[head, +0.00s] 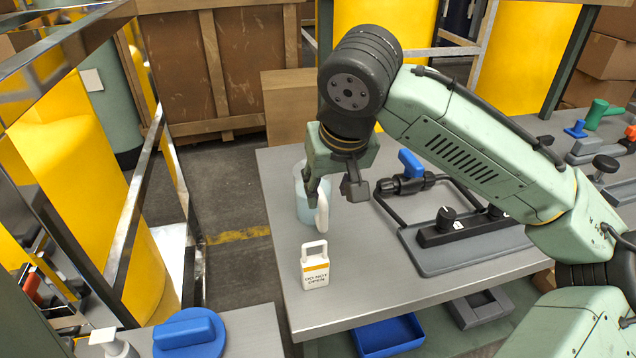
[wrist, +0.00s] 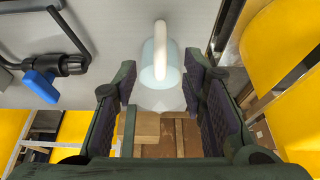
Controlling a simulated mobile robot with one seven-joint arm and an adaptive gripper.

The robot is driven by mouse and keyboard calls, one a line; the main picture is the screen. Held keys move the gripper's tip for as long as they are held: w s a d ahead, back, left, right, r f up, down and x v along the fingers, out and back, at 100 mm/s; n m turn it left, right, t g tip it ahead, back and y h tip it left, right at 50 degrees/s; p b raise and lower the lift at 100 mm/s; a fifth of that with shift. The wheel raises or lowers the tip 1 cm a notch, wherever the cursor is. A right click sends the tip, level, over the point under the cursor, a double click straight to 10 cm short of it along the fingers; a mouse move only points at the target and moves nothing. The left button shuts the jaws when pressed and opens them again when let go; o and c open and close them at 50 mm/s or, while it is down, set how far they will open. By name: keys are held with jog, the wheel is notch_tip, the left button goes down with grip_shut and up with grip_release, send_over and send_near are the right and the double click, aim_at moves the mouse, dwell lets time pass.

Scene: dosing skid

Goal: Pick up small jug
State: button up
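The small jug (head: 303,207) stands upright near the left edge of the grey bench in the head view. It has a pale blue, see-through body and a thick white handle on the near side. My gripper (head: 335,187) is open over the jug, pointing down, and one finger hides part of it. In the wrist view the jug (wrist: 152,66) lies between and just past the spread fingers of my gripper (wrist: 162,82), with its white handle in the middle. A gap shows on both sides, and I see no grip on it.
A white "do not open" tag (head: 315,270) stands in front of the jug on the bench (head: 370,285). A blue-handled valve (head: 410,165) and a knob panel (head: 450,227) are to the right. A metal-framed rack (head: 150,190) stands left across a floor gap.

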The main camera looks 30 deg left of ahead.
aim_at(322, 215)
jog(key=x, duration=0.5)
jog(key=p+x, duration=0.1)
jog(key=x, duration=0.4)
jog(key=shift+s+d+f+p, duration=0.15)
jog(key=shift+s+f+p, duration=0.05)
jog(key=shift+f+p, duration=0.1)
jog(key=shift+c, duration=0.5)
grip_shut()
